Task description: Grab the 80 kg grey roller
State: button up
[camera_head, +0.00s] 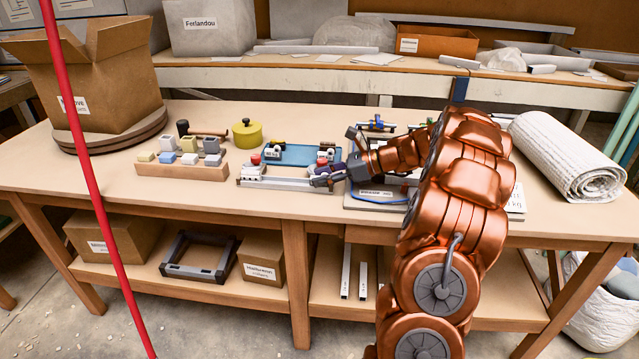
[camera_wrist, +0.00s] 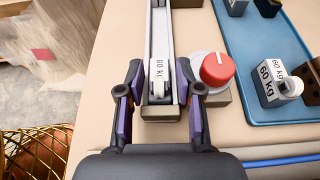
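The grey roller labelled "80 kg" (camera_wrist: 157,82) sits at the near end of a long pale rail (camera_wrist: 161,35) in the wrist view. My gripper (camera_wrist: 160,80) has its two purple-padded fingers on either side of the roller, apart from each other. Small gaps seem to show beside the roller, and firm contact is not visible. In the head view my gripper (camera_head: 328,178) is at the right end of the rail (camera_head: 275,183), and it hides the roller there.
A red-topped knob (camera_wrist: 217,69) stands close to the right finger. A blue tray (camera_wrist: 258,85) holds rollers labelled "60 kg" (camera_wrist: 275,85). A wooden rack of blocks (camera_head: 180,171) and a yellow pot (camera_head: 247,134) are further left. A rolled white mat (camera_head: 567,157) lies at right.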

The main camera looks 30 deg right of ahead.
jog(key=shift+c, duration=0.2)
grip_shut()
jog(key=shift+r, duration=0.15)
